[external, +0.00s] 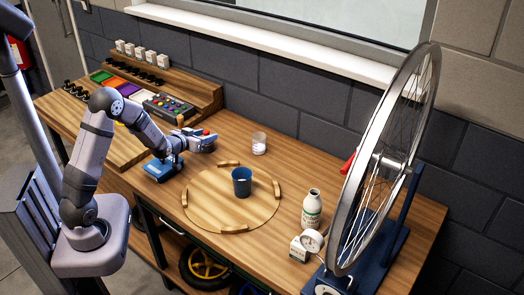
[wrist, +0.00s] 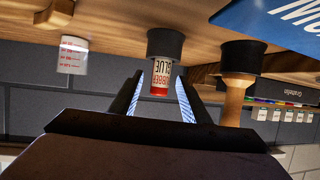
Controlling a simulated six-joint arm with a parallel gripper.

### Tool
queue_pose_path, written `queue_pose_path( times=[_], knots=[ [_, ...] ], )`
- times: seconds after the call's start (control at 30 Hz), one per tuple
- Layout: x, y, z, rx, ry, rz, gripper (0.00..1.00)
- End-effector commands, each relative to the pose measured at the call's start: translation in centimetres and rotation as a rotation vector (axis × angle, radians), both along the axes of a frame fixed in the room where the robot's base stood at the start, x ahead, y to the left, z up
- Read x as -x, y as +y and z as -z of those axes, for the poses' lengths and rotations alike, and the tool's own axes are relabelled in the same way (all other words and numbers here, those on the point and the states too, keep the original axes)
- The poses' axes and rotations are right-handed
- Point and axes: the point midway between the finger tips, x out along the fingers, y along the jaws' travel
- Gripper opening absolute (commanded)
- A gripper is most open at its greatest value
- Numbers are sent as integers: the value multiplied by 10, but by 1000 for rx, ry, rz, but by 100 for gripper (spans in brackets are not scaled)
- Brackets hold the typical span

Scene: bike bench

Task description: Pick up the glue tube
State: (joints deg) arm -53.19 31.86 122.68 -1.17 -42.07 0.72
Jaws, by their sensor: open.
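The glue tube (wrist: 160,78) shows in the wrist view, which is turned upside down. It is a small white tube with dark and red lettering and a red end, standing in a black round base or cap. My gripper (wrist: 159,86) is open, with one finger on each side of the tube's line; I cannot tell whether the fingertips reach around it. In the external view my gripper (external: 208,141) is low over the bench, and a small red spot beside it is probably the tube's end. The rest of the tube is hidden there.
A wooden handle (wrist: 236,95) in a black base stands close beside the tube. A blue lettered thing (wrist: 275,22) is nearby. A clear measuring cup (external: 259,144), a round wooden board (external: 205,205) with a blue cup (external: 241,182), and a white bottle (external: 312,208) stand to the right.

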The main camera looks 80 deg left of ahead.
Motion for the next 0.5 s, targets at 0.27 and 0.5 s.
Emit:
queue_pose_path(
  times=[0.27, 0.5],
  knots=[
    [-10, 14, 9, 2, 2, 0, 42],
    [-23, 31, 20, 1, 1, 0, 42]
  ],
)
